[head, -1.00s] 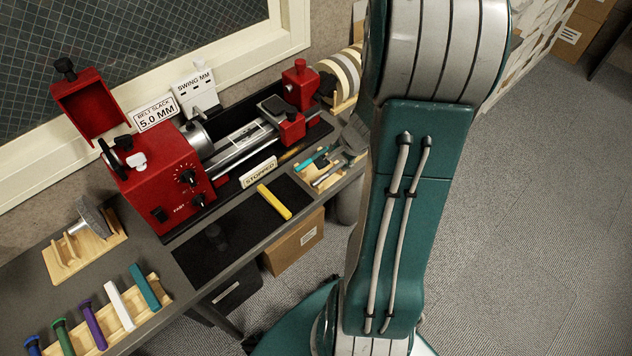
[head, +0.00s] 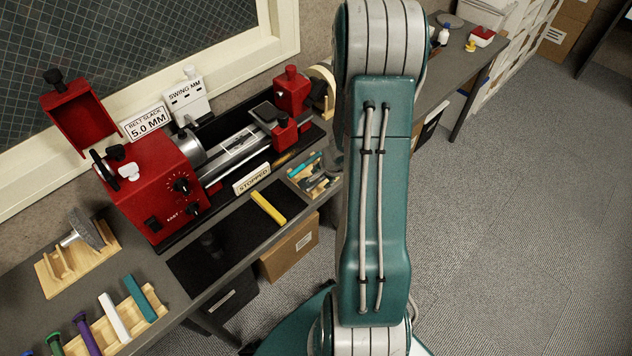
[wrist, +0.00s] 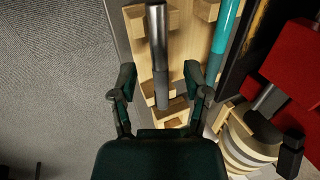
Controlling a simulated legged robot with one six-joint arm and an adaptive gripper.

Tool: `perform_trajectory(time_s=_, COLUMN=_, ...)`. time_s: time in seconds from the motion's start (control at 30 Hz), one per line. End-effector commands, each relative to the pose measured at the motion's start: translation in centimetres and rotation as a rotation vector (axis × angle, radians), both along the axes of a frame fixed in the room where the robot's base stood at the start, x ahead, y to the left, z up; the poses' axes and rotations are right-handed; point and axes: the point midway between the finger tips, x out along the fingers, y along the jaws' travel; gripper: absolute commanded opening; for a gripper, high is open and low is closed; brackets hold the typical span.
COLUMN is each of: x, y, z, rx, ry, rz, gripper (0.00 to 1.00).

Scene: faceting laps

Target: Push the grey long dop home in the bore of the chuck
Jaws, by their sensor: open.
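The grey long dop (wrist: 158,50) is a metal rod lying in notches of a pale wooden rack (wrist: 178,78) in the wrist view. My gripper (wrist: 160,72) is open, with one finger on each side of the dop and no clear contact. The chuck (head: 188,147) is the grey metal cylinder on the red headstock (head: 160,185) in the head view. Its bore faces away and cannot be made out. In the head view the rack shows small beside my arm, and my gripper there is hard to tell apart.
A teal rod (wrist: 222,38) lies in the rack to the right of the dop. A yellow bar (head: 268,207) lies on the black mat (head: 215,245). A "STOPPED" sign (head: 252,179) stands before the lathe rails. Coloured sticks stand in a front-left rack (head: 135,322).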

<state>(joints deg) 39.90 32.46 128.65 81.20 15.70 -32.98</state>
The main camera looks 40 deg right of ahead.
Motion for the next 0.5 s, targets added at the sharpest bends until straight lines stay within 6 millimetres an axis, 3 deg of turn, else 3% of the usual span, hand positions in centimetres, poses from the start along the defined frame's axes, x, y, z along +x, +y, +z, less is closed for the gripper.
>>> perform_trajectory(time_s=0.33, x=0.33, y=0.04, z=-0.74, rx=-0.001, ry=0.000, rz=0.001, gripper=0.61)
perform_trajectory(time_s=0.37, x=0.33, y=0.06, z=-0.72, rx=-0.001, ry=0.000, rz=0.001, gripper=0.57)
perform_trajectory(time_s=0.4, x=0.32, y=0.05, z=-0.71, rx=-0.001, ry=0.000, rz=0.001, gripper=0.39)
perform_trajectory(time_s=0.5, x=0.32, y=0.03, z=-0.73, rx=0.000, ry=0.000, rz=0.001, gripper=0.00)
